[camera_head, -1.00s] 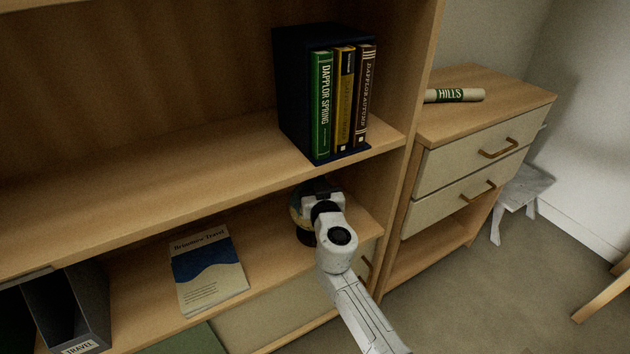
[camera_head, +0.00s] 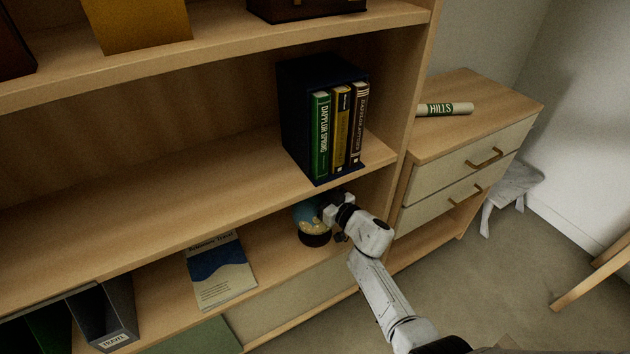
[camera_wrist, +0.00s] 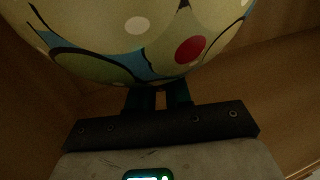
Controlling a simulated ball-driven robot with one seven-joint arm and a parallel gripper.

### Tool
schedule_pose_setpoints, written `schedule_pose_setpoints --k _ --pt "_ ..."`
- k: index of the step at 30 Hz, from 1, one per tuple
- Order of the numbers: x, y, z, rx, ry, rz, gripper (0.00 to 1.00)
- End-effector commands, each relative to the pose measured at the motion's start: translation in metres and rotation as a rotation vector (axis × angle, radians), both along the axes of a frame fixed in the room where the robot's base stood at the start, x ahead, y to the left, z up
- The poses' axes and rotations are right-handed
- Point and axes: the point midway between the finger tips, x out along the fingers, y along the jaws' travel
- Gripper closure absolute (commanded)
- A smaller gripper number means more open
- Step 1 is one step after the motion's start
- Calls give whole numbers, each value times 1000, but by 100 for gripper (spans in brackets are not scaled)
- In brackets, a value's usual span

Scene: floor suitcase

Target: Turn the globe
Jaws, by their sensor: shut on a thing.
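The globe (camera_head: 310,222), blue and cream with a dark base, stands on the lower shelf below the book box. Part of it is hidden behind my arm in the head view. In the wrist view the globe (camera_wrist: 140,40) fills the top, with cream patches, blue bands and a red spot. My gripper (camera_head: 328,208) is at the globe's right side in the head view. In the wrist view its fingers (camera_wrist: 159,97) reach under the globe's near edge and are shut on it. The exact contact point is hidden.
A dark box (camera_head: 292,125) of several books stands on the shelf above. A travel book (camera_head: 220,272) lies left of the globe. The shelf's right side panel (camera_head: 402,150) is close to my arm. A drawer cabinet (camera_head: 450,165) with a rolled map (camera_head: 444,109) stands at right.

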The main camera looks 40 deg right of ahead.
Motion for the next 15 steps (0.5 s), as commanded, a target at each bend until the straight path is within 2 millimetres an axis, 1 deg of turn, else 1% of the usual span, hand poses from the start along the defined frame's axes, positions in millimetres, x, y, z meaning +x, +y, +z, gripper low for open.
schedule_pose_setpoints --k 1,15 --pt "2 0 3 -2 3 15 100" --pt "0 1 0 1 2 74 100"
